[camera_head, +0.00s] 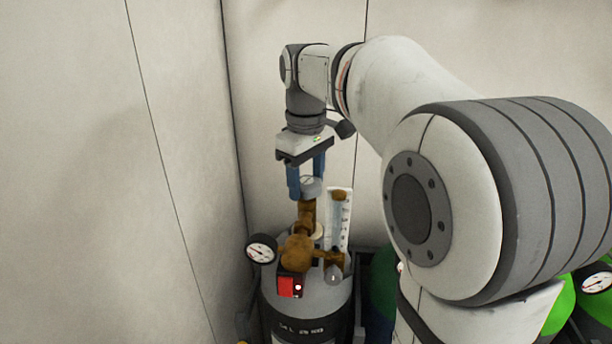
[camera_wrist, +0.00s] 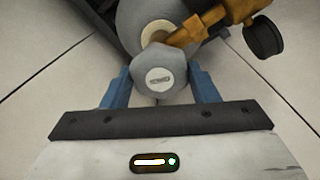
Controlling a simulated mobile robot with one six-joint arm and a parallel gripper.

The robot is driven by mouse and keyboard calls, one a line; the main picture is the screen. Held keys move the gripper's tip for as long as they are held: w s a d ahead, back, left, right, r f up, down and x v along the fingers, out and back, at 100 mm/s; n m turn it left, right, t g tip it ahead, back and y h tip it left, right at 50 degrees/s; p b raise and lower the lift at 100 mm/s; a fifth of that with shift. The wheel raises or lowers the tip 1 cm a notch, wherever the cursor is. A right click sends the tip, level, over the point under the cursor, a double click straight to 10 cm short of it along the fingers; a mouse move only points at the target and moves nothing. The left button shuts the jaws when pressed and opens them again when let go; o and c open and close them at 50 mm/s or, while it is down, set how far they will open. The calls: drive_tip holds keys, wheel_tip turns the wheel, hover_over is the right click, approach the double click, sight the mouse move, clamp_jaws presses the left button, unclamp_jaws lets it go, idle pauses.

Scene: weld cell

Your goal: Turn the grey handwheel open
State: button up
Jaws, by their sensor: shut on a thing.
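The grey handwheel (camera_head: 311,187) sits on top of the brass valve (camera_head: 306,214) above a grey gas cylinder (camera_head: 310,300). In the wrist view the handwheel (camera_wrist: 159,77) is a rounded, lobed grey knob with a pale label on its face. My gripper (camera_head: 307,184) points down, with its blue fingers on either side of the handwheel. In the wrist view my gripper (camera_wrist: 160,88) is shut on the handwheel, one finger at each side. The marking on the label is too small to read.
A round gauge (camera_head: 261,249) sticks out left of the valve. A clear flow tube (camera_head: 339,220) stands close on the right, and a red block (camera_head: 290,285) sits in front. Green cylinders (camera_head: 562,308) stand at the right. Pale walls are close behind and left.

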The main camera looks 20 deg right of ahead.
sight(307, 181)
drive_tip(key=n, duration=0.5)
drive_tip(key=shift+n+p, duration=0.3)
drive_tip(key=n, duration=0.4)
drive_tip(key=shift+n, duration=0.4)
drive_tip(key=o, duration=1)
wheel_tip(307, 181, up, 8)
drive_tip(key=shift+s+f, duration=0.1)
